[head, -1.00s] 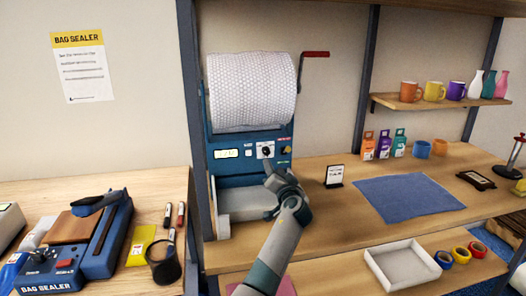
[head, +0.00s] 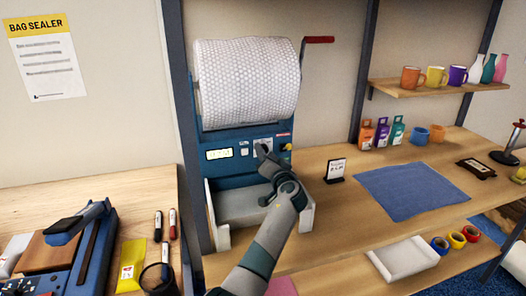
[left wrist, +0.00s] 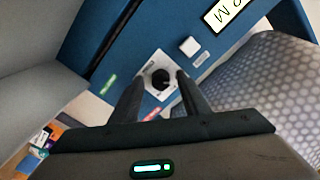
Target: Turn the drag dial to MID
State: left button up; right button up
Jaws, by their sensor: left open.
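The drag dial is a black knob (left wrist: 160,78) on a white plate on the blue front of the bubble-wrap dispenser (head: 232,140). In the left wrist view it sits between and just beyond my left gripper's fingers, with a gap on both sides. My left gripper (left wrist: 158,92) is open and empty, pointing at the panel. In the head view my left gripper (head: 263,153) is in front of the dial and hides most of it. The dial's markings are too small to read. My right gripper is in neither view.
A lit display (head: 219,154) and a white button (head: 244,151) are left of the dial. The bubble-wrap roll (head: 247,80) with its red-handled crank (head: 319,40) is above. A small sign (head: 336,169) stands on the bench to the right.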

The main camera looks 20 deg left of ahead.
pick_arm(q)
jog(key=shift+s+d+r, duration=0.1)
jog(key=c, duration=1.1)
jog(key=shift+o, duration=0.2)
jog(key=shift+m, duration=0.3)
jog(key=m, duration=0.9)
jog(key=shift+r+p, duration=0.1)
jog(key=shift+p, duration=0.25)
